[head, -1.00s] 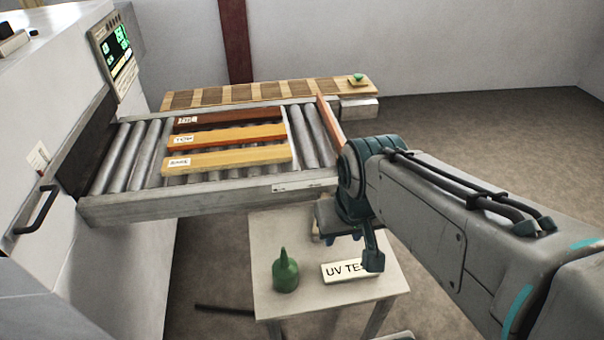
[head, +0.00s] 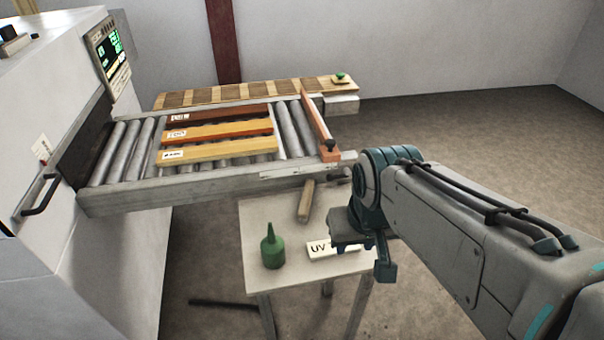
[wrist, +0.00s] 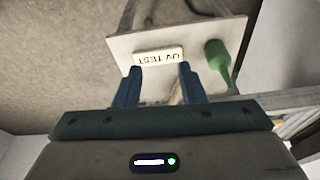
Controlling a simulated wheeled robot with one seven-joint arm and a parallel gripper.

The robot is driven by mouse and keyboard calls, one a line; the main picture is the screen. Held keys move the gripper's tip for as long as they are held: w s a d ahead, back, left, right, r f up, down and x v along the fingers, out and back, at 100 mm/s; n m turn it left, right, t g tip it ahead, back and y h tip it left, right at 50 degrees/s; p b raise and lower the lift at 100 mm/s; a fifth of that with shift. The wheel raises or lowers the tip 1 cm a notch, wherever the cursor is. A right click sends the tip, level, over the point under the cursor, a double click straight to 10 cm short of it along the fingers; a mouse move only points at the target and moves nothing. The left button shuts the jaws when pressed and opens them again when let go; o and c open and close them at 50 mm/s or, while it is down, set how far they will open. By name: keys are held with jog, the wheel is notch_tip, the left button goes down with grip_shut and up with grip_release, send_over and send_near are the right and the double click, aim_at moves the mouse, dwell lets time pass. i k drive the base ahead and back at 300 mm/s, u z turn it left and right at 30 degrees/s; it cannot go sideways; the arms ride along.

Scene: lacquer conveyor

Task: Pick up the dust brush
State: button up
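A wooden-handled piece (head: 306,201) lies at the back of the small white table, beside the conveyor's edge. It may be the dust brush; I see no bristles, and my arm may hide part of it. My gripper (head: 364,255) is over the table's right side, to the right of and nearer than that piece. In the wrist view my gripper (wrist: 160,72) has its two blue fingers wide apart with nothing held. The white UV TEST block (wrist: 160,57) shows beyond the fingertips.
A green bottle (head: 272,247) stands on the table (head: 262,210), left of the UV TEST block. The roller conveyor (head: 215,184) runs behind, carrying several labelled boards. An orange-brown bar (head: 318,132) crosses its right end. Open floor (head: 480,140) lies at the right.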

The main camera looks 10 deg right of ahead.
aim_at(304, 208)
jog(key=i, duration=0.35)
jog(key=u, duration=0.1)
jog(key=k, duration=1)
jog(key=u, duration=0.7)
jog(key=i, duration=1)
jog(key=z, duration=1.05)
